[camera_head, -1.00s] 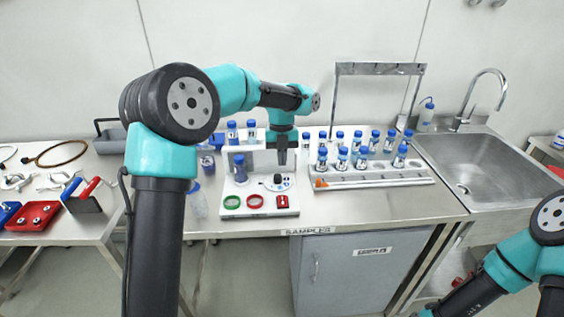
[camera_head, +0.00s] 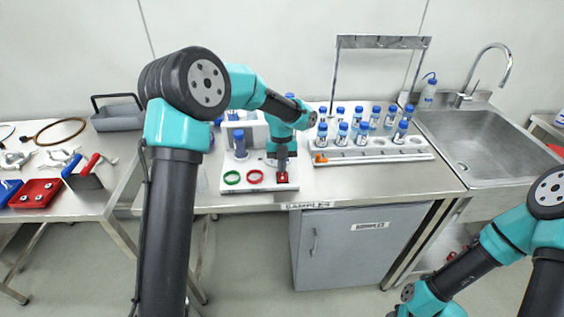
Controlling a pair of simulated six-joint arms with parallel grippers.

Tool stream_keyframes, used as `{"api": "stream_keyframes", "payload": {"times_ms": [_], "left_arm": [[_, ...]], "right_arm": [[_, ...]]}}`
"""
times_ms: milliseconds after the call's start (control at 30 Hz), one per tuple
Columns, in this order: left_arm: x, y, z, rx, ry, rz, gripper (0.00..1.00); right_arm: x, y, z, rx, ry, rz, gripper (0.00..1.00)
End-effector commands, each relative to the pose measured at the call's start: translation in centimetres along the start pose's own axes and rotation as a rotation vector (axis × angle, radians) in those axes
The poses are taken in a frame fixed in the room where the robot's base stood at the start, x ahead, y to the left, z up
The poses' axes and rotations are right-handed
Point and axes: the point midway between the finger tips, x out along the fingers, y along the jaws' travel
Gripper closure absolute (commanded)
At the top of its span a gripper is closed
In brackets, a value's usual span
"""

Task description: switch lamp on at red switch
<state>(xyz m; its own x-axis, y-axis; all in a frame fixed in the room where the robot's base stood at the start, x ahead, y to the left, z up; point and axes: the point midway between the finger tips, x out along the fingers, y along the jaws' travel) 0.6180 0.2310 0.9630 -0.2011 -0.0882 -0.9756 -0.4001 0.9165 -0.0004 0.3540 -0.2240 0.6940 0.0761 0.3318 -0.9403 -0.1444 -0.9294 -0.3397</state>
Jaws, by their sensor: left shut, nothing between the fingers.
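The red switch (camera_head: 282,178) is a small red block at the front right of a white base plate (camera_head: 235,187) on the steel bench. My left gripper (camera_head: 282,169) is shut and empty, pointing down with its tip right at the red switch. I cannot tell whether it touches the switch or is just above it. The left gripper and wrist hide part of the plate behind the switch. I cannot make out a lit lamp. My right arm shows at the lower right, but its gripper is not in view.
A green ring (camera_head: 232,177) and a red ring (camera_head: 255,176) lie left of the switch. A blue-capped vial (camera_head: 240,145) stands behind them on the plate. A white rack (camera_head: 375,155) with several blue-capped vials is to the right, and a sink (camera_head: 480,145) beyond it.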

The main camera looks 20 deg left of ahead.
Motion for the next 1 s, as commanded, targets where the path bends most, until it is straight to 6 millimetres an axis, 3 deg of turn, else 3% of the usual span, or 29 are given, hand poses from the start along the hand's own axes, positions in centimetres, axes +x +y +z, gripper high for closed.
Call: {"api": "stream_keyframes", "payload": {"times_ms": [567,1000], "left_arm": [[0.7,0.0,0.5,0.0,0.0,0.0,1.0],[0.2,0.0,-0.9,0.001,0.0,0.001,1.0]], "right_arm": [[0.0,0.0,0.0,0.0,0.0,0.0,0.57],[0.0,0.0,0.0,0.0,0.0,0.0,0.57]]}}
